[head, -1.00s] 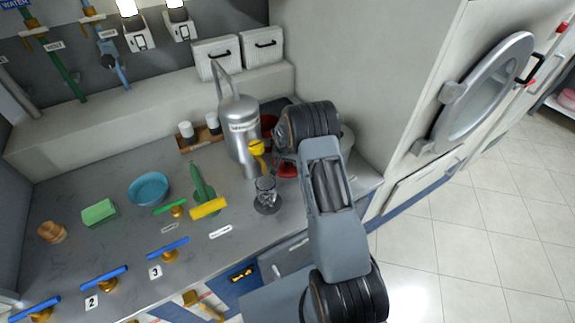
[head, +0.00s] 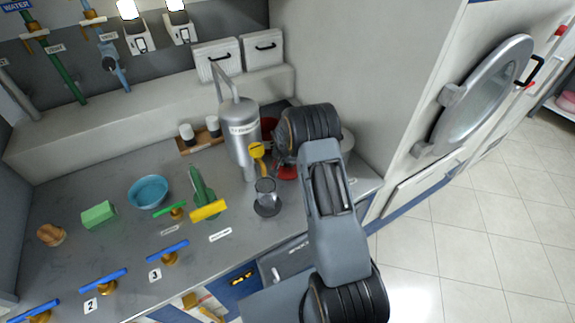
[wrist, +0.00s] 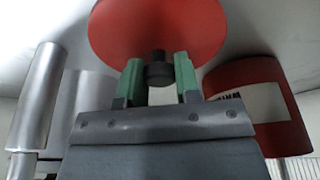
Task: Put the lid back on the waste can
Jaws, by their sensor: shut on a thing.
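The lid is a red disc (wrist: 158,28) with a dark knob (wrist: 158,72). In the wrist view my gripper (wrist: 158,78) has its green fingers shut on the knob. The red waste can (wrist: 262,108), with a white label, is right of the fingers in the wrist view, apart from the lid in the picture. My arm hides the gripper and most of both there.
A silver tank (head: 241,130) stands close left of my arm, with a glass beaker (head: 266,196) in front. A white wall (head: 335,60) rises behind to the right. A blue bowl (head: 148,191), green sponge (head: 99,214) and several valve handles occupy the counter's left.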

